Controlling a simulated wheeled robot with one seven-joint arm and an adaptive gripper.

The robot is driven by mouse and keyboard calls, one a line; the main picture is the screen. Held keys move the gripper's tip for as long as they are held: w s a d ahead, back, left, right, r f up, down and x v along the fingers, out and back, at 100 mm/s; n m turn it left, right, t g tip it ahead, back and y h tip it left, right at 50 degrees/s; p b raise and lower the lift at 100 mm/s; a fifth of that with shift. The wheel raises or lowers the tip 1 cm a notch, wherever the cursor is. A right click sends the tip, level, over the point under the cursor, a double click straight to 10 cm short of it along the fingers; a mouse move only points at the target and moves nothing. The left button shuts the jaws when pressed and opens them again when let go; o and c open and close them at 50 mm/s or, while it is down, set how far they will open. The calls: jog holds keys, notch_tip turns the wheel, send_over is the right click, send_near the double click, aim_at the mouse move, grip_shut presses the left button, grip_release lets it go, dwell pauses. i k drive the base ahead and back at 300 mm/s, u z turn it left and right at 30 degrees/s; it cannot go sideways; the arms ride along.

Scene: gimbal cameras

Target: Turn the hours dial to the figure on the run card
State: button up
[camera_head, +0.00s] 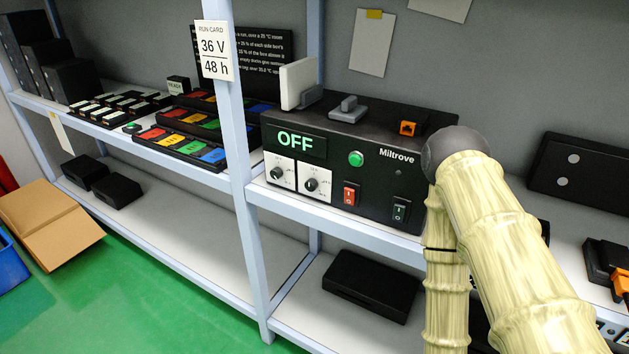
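The run card (214,51) hangs on the shelf post and reads 36 V and 48 h. The black Miltrove unit (374,183) stands on the shelf right of the post, and its display (295,143) reads OFF. Two dials sit on white plates below the display, a left dial (278,174) and a right dial (311,184). Their labels and exact pointer settings are too small to read, so I cannot tell which is the hours dial. My arm fills the right of the view. My gripper is not in view.
The post (243,170) stands close left of the dials. Trays of coloured blocks (183,146) lie left of it. My arm hangs close to the unit's right end.

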aim_at(312, 183)
jog(key=k, duration=0.5)
jog(key=u, duration=2.35)
jog(key=i, duration=2.65)
jog(key=z, duration=2.9)
